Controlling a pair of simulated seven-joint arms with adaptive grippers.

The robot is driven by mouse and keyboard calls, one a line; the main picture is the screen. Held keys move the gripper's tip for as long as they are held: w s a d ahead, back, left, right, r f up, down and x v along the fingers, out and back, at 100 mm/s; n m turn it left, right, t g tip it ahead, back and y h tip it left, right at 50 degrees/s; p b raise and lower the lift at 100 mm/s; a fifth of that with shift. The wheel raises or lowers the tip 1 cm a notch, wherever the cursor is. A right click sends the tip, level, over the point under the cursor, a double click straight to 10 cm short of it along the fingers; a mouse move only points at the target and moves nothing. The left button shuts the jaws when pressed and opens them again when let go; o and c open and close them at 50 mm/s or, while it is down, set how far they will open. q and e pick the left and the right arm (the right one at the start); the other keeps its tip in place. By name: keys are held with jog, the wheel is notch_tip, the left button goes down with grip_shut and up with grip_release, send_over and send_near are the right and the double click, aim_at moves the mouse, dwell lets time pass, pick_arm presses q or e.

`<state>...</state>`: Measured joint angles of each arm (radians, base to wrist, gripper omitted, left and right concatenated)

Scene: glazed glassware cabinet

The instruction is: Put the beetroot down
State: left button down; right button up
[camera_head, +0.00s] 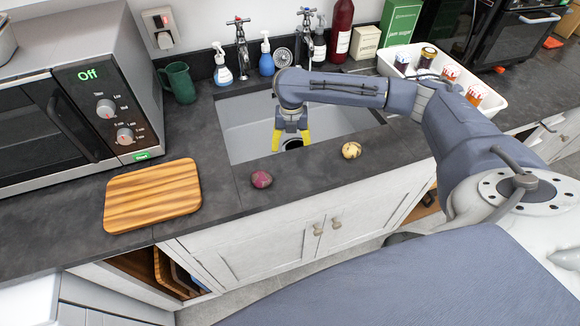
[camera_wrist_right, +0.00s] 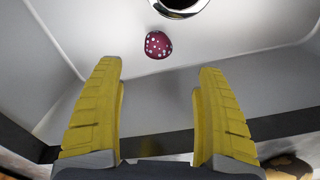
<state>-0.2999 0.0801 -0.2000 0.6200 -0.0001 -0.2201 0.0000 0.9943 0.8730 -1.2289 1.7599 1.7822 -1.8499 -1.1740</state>
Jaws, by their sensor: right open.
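A round dark-red vegetable (camera_head: 261,179), beetroot-like, lies on the front strip of the counter, left of my right gripper. In the right wrist view, a purple-red thing with pale spots (camera_wrist_right: 158,44) lies in the sink near the drain, beyond and between the fingertips, touching neither. It is hidden in the head view. I cannot tell for sure which of the two is the beetroot. My right gripper (camera_head: 291,136) points down over the sink, yellow fingers apart, with nothing between them; it also shows in the right wrist view (camera_wrist_right: 160,85). My left gripper is out of view.
A yellowish potato (camera_head: 351,150) lies on the counter edge right of the gripper. The grey sink (camera_head: 245,125) has taps and bottles behind it. A wooden board (camera_head: 152,195) lies before the microwave (camera_head: 70,95). A white tray (camera_head: 490,103) with jars stands at right.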

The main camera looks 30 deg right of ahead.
jog(key=shift+a+f, duration=0.1)
jog(key=shift+f, duration=5.65)
jog(key=c, duration=1.5)
jog(key=shift+r, duration=0.1)
